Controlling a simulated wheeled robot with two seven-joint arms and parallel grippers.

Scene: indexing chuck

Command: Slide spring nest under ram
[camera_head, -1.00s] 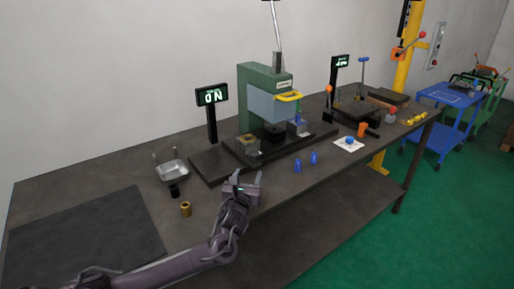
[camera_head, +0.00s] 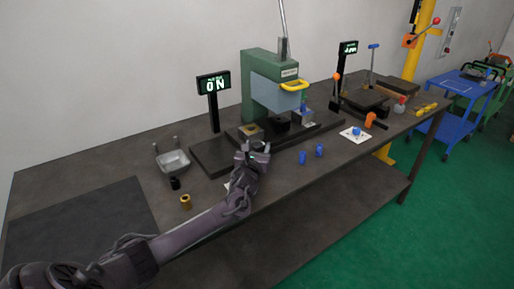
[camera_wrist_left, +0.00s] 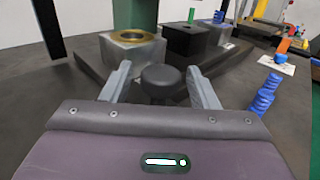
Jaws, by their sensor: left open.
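The green press (camera_head: 258,62) stands at the back with its grey-blue head (camera_head: 272,95) and yellow handle over a dark base. A grey block with a brass ring (camera_head: 250,130) sits on the left of that base; it also shows in the wrist view (camera_wrist_left: 130,52). A grey block with a blue spring (camera_head: 307,117) sits on the right, also in the wrist view (camera_wrist_left: 219,30). A black block (camera_wrist_left: 185,38) is between them. My left gripper (camera_head: 254,149) is open in front of the brass-ring block. A dark round knob (camera_wrist_left: 160,80) lies between its fingers, with gaps at both sides.
Two blue springs (camera_head: 302,158) stand in front of the base. A metal tray (camera_head: 173,163), a black cylinder (camera_head: 175,183) and a brass bushing (camera_head: 186,201) are left. An ON display (camera_head: 213,85) stands behind. A white card with a blue part (camera_head: 355,133) lies right.

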